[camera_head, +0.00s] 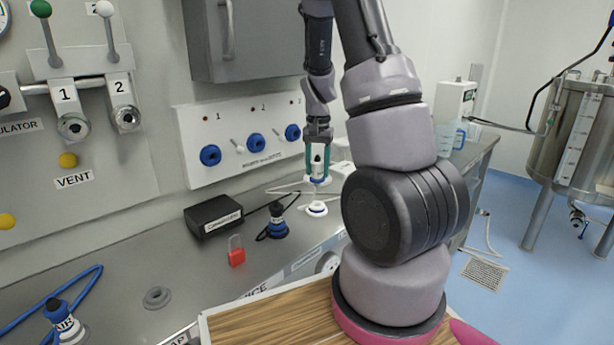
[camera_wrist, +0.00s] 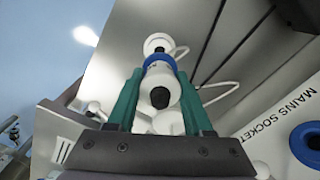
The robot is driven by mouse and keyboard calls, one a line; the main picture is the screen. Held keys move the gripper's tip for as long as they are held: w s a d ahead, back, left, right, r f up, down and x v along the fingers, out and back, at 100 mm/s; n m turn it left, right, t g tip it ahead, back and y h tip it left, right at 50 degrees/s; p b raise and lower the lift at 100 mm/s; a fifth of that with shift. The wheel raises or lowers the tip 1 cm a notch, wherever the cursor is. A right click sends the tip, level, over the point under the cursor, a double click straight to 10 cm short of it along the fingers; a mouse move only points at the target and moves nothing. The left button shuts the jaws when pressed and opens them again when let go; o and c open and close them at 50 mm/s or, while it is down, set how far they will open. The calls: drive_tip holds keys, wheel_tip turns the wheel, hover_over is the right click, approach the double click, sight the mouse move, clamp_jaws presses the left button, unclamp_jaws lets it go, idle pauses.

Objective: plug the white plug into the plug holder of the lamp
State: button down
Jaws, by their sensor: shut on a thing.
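My gripper (camera_head: 318,172) is shut on the white plug (camera_head: 318,168), which has a dark tip, and holds it upright above the bench. In the wrist view the white plug (camera_wrist: 160,88) sits between the two green fingers (camera_wrist: 160,105), with a blue ring at its far end. A white round piece with a blue ring (camera_head: 317,208) stands on the bench below the plug, apart from it in the head view. It looks like the lamp's plug holder and also shows beyond the plug in the wrist view (camera_wrist: 158,43). The lamp itself cannot be made out clearly.
A wall panel (camera_head: 222,125) with several blue sockets stands behind the bench. A black box (camera_head: 213,215), a black plug with a blue ring (camera_head: 277,222) and a red padlock (camera_head: 236,252) lie left of my gripper. White cables run near the holder. A wooden board (camera_head: 270,318) is in front.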

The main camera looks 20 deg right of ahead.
sight(317, 183)
drive_tip(key=shift+w+r, duration=0.15)
drive_tip(key=shift+f, duration=2.8)
drive_tip(key=shift+f, duration=1.7)
drive_tip(key=shift+c, duration=1.1)
unclamp_jaws()
wheel_tip(317, 183, up, 11)
drive_tip(key=shift+f, duration=0.1)
